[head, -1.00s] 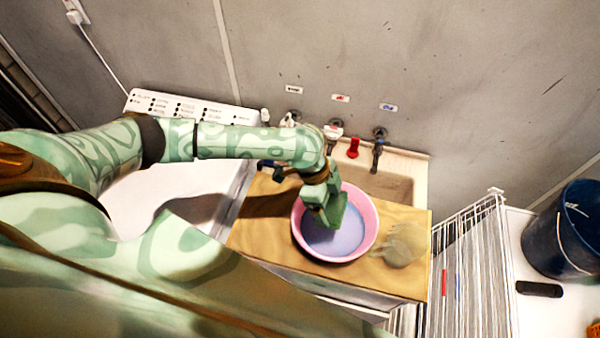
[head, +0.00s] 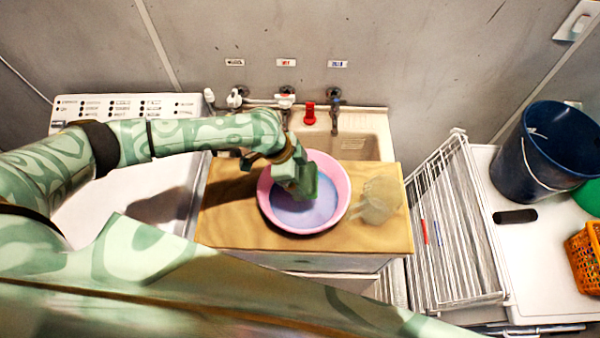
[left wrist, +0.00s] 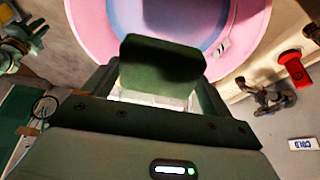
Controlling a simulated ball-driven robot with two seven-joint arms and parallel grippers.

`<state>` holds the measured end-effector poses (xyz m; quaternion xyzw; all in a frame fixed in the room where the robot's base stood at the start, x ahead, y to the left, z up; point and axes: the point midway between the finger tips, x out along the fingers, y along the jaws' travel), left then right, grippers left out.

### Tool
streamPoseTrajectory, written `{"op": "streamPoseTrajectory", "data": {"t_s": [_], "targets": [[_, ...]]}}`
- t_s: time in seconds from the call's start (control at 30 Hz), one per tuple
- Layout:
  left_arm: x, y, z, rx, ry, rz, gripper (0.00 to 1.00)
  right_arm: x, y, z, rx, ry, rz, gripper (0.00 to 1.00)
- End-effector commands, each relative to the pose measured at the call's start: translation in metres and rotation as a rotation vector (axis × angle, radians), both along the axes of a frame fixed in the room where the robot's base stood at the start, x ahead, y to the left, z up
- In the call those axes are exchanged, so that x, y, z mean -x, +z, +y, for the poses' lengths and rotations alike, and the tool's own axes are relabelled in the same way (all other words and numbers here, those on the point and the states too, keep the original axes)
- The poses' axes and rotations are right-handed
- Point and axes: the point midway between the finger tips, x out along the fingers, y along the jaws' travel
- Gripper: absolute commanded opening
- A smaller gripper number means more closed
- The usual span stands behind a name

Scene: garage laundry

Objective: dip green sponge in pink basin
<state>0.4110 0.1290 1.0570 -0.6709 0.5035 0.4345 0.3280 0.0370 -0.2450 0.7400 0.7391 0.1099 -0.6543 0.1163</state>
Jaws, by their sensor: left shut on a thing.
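The pink basin (head: 342,204) sits on a wooden board (head: 232,222) across the sink and holds bluish liquid (head: 303,215). My left gripper (head: 297,180) reaches in over the basin from the back left. It is shut on the green sponge (head: 309,184), which also shows as a dark green block in the left wrist view (left wrist: 160,68). The sponge is over the basin's opening, in front of the pink rim (left wrist: 88,30). I cannot tell whether its lower end touches the liquid.
A crumpled translucent bag (head: 380,198) lies right of the basin. Taps (head: 335,112) and a red object (head: 309,113) stand behind. A white wire rack (head: 455,235), dark blue bucket (head: 545,150) and orange basket (head: 585,262) are to the right. A white machine (head: 110,195) stands left.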

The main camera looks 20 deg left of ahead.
Motion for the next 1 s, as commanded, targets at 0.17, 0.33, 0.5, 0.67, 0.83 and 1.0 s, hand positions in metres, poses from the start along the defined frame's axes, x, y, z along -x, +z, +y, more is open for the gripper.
{"op": "streamPoseTrajectory", "data": {"t_s": [0.17, 0.33, 0.5, 0.67, 0.83, 1.0], "targets": [[0.000, -0.025, 0.000, 0.000, 0.001, 0.001, 0.67, 0.001, -0.017, -0.002, 0.003, 0.002, 0.001, 0.19], [0.000, -0.046, 0.000, 0.000, 0.001, 0.002, 0.67, 0.001, -0.030, -0.005, 0.007, 0.002, 0.003, 0.19], [0.000, -0.066, 0.000, -0.001, 0.001, 0.001, 0.67, 0.002, -0.043, -0.008, 0.010, 0.003, 0.004, 0.19], [0.000, -0.079, 0.000, 0.000, 0.001, 0.000, 0.67, 0.002, -0.051, -0.010, 0.013, 0.004, 0.005, 0.19], [0.000, -0.082, 0.000, 0.000, 0.001, 0.000, 0.67, 0.003, -0.053, -0.010, 0.013, 0.003, 0.006, 0.19], [0.000, -0.082, 0.000, 0.000, 0.000, 0.000, 0.67, 0.003, -0.053, -0.010, 0.013, 0.003, 0.006, 0.19]]}}
